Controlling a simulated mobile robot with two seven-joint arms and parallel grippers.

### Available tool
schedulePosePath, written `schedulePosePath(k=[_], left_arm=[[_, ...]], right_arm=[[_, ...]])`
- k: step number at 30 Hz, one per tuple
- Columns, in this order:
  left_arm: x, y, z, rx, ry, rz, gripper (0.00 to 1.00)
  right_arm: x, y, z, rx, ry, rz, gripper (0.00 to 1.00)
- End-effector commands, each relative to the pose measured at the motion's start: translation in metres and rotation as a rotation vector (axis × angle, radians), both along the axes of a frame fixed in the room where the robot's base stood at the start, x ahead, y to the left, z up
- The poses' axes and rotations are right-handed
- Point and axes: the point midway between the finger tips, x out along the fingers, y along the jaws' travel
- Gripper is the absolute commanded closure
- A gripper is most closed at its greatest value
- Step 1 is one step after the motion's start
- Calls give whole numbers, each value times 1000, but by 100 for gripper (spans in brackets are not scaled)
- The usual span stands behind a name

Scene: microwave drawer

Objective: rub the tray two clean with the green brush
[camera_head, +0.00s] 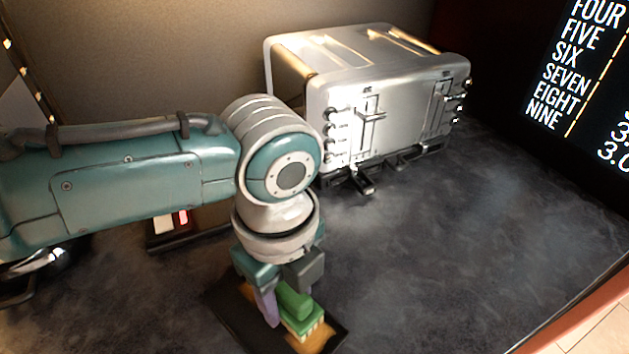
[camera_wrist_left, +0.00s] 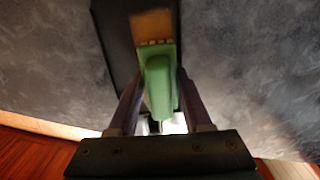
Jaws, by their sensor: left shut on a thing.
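My left gripper (camera_head: 288,302) points down and is shut on the green brush (camera_head: 296,308). The wrist view shows the brush (camera_wrist_left: 158,82) between the two fingers, its pale bristles toward the tray. The brush is over a dark flat tray (camera_head: 228,308) on the counter, with an orange-brown stain (camera_head: 322,338) beside the bristles. The stain also shows in the left wrist view (camera_wrist_left: 152,24). The bristles look at or very near the tray surface; I cannot tell if they touch. My right gripper is not in view.
A silver toaster-oven-like appliance (camera_head: 395,115) with knobs and handles stands at the back. A dark item with red and white parts (camera_head: 180,222) lies behind my left arm, partly hidden. A shiny metal object (camera_head: 40,262) is at the left. The dark counter (camera_head: 470,230) is clear to the right.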

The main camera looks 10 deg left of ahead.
Motion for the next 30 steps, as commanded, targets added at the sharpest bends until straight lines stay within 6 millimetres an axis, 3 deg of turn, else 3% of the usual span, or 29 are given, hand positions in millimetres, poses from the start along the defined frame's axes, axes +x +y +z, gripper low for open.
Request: schedulePosePath(k=[30], left_arm=[[21,34,0,1,0,2,100]], right_arm=[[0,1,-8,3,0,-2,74]])
